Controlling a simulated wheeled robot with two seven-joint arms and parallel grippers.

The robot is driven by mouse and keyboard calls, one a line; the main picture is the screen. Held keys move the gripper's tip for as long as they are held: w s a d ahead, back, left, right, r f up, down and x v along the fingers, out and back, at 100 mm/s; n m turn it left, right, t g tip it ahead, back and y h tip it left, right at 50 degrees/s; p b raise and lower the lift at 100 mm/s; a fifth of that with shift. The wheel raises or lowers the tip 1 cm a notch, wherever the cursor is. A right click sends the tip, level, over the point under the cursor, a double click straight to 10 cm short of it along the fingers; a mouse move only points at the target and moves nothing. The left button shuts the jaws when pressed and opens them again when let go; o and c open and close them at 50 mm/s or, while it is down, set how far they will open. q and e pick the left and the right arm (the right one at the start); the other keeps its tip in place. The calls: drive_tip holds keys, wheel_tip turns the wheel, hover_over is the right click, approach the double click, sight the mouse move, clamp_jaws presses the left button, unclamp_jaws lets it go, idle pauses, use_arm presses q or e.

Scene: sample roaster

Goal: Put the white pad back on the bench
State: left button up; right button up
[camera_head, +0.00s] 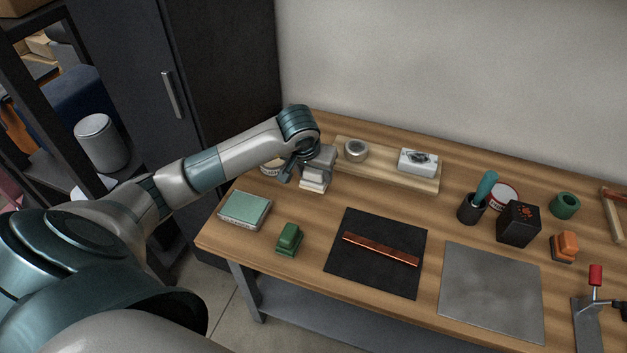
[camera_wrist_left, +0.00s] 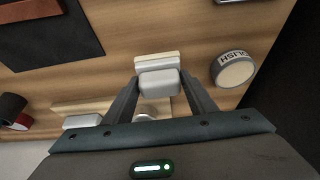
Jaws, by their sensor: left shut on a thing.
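The white pad (camera_head: 313,185) is a small block with a grip on top, near the back left of the bench (camera_head: 215,233). My left gripper (camera_head: 309,170) is shut on its grip from above. In the left wrist view, the pad's grip (camera_wrist_left: 159,83) sits between the two fingers (camera_wrist_left: 160,90), with its wider base beyond. The pad is upright and low over the wood; I cannot tell whether its base touches. My right gripper is not in view.
A round tin (camera_wrist_left: 232,70) stands close beside the pad. A wooden board (camera_head: 385,174) with a grey roll (camera_head: 356,150) lies behind. A green pad (camera_head: 289,238), a green box (camera_head: 244,210) and a black mat (camera_head: 350,275) are nearer the front. Bare wood lies between.

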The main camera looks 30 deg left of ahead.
sight(312, 180)
use_arm(q)
drive_tip(key=shift+a+f, duration=0.1)
drive_tip(key=shift+f, duration=0.05)
drive_tip(key=shift+f+p, duration=0.5)
drive_tip(key=shift+f, duration=1.4)
drive_tip(key=shift+f, duration=0.1)
drive_tip(key=o, duration=1)
drive_tip(key=shift+o, duration=0.2)
drive_tip(key=b+v, duration=0.1)
drive_tip(key=v, duration=1.1)
